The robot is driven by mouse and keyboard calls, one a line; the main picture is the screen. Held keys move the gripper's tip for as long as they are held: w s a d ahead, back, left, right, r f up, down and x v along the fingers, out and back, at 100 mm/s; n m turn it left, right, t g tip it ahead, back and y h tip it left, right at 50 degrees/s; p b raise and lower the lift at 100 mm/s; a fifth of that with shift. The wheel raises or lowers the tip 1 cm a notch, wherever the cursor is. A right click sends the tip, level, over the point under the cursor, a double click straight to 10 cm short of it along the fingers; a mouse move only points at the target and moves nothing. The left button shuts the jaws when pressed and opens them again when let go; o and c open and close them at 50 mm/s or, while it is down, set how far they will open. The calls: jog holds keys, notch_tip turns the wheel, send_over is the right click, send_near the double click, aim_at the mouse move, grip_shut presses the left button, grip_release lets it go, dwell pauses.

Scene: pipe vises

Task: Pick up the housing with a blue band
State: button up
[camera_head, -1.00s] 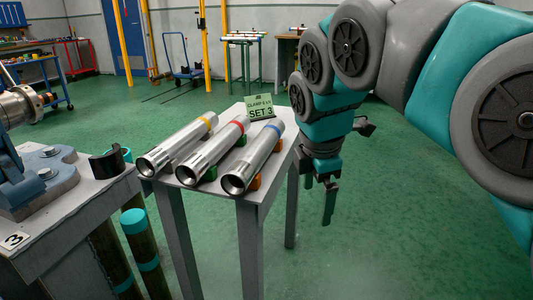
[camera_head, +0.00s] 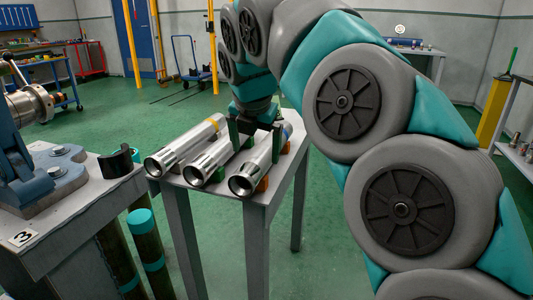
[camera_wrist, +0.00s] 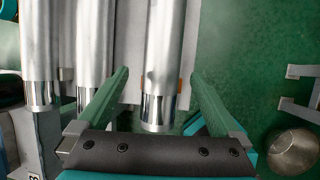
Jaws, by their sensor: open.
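The housing with the blue band (camera_head: 256,168) is the rightmost of three silver tubes on a small grey table (camera_head: 258,194). Its near end is open towards me, and its band is largely hidden behind my gripper. My gripper (camera_head: 255,139) is over the tubes, open and empty. In the wrist view the fingers of my gripper (camera_wrist: 159,76) lie one on each side of the rightmost housing (camera_wrist: 163,50). I cannot tell whether the fingertips reach down beside it.
The yellow-banded housing (camera_head: 180,150) and the middle housing (camera_head: 212,161) lie close on the left. A workbench (camera_head: 75,220) with a blue vise (camera_head: 40,175) stands at the left. Green floor is clear to the right of the table.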

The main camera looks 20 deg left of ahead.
aim_at(257, 156)
jog(key=x, duration=0.4)
jog(key=shift+d+f, duration=0.1)
jog(key=shift+f, duration=0.1)
grip_shut()
dwell(0.6)
